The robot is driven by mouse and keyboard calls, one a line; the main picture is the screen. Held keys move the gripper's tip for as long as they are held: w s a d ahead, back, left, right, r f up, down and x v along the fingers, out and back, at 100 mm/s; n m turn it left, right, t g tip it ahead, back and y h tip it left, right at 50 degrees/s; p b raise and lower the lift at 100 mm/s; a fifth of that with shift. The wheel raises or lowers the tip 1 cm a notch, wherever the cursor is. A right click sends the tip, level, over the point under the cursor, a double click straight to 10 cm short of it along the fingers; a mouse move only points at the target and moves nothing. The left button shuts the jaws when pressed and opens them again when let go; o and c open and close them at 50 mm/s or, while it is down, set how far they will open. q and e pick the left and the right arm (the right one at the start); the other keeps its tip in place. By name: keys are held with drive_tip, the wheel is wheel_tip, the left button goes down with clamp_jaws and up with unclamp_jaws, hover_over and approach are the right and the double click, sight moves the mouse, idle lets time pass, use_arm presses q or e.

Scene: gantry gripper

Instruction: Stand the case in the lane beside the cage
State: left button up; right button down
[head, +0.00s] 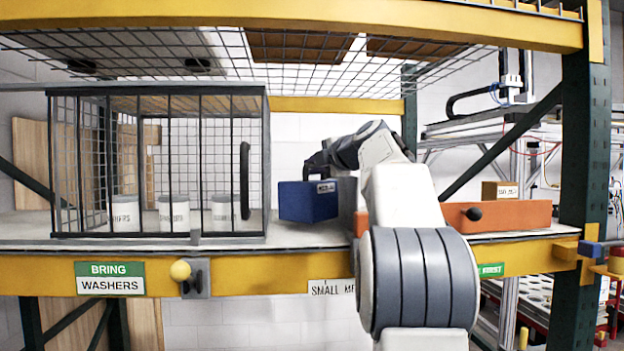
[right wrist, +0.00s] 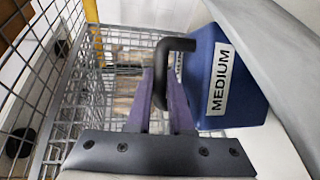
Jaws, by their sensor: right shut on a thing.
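The case (head: 302,202) is a blue box with a small label, just right of the cage (head: 170,165) in the head view. In the right wrist view the case (right wrist: 247,112) reads MEDIUM and looks tilted. Its black bent handle (right wrist: 176,44) runs down between the purple fingers of my right gripper (right wrist: 163,95), which is shut on it. I cannot tell if the case touches the shelf deck (head: 300,236). My left gripper is not in view.
The cage holds several white tubs (head: 174,213) and has a black upright handle (head: 244,180). An orange bin (head: 512,216) with a black knob stands at the right, a cardboard box (head: 500,190) behind it. A wire mesh (head: 290,62) hangs overhead. The deck right beside the cage looks clear.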

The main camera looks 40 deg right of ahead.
drive_tip(key=shift+f, duration=0.8)
drive_tip(key=c, duration=0.8)
unclamp_jaws()
drive_tip(key=shift+f, duration=0.1)
drive_tip(key=shift+s, duration=0.1)
drive_tip(key=shift+s+b, duration=0.3)
drive_tip(key=shift+b, duration=0.15)
drive_tip(key=b+v, duration=0.5)
drive_tip(key=v, duration=0.6)
drive_tip(key=shift+a, duration=0.15)
